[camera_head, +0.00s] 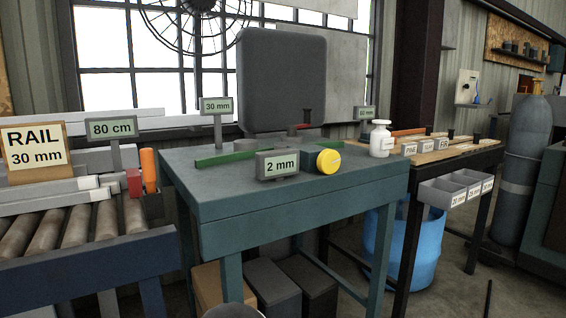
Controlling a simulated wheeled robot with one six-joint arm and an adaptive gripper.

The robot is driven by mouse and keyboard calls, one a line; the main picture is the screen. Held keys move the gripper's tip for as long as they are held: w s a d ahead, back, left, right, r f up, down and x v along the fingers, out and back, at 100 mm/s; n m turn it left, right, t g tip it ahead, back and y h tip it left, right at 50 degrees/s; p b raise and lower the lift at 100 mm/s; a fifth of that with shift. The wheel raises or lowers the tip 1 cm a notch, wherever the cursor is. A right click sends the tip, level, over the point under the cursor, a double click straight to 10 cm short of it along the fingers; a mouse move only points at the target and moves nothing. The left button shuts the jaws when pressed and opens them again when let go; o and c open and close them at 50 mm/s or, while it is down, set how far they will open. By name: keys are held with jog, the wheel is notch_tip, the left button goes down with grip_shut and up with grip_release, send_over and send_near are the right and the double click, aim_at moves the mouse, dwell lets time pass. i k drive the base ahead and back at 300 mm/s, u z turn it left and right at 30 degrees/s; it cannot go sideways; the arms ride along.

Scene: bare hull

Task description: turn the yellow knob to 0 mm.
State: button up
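The yellow knob (328,161) is a round yellow-faced cap on a dark cylinder, at the right of the teal bench top (215,181). Just left of it stands a grey sign (277,164) that reads "2 mm". Nothing touches the knob, and its face is in clear view. My gripper is not in view.
A green bar (226,159) lies on the bench, with a "30 mm" sign (217,106) behind it. A white bottle (381,139) stands right of the knob. A roller table (75,230) with an "80 cm" sign (111,128) is at left. The bench's front area is clear.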

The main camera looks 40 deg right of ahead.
aim_at(328, 162)
jog(key=u, duration=0.1)
jog(key=k, duration=1.15)
jog(key=z, duration=1.5)
jog(key=i, duration=0.5)
jog(key=z, duration=0.05)
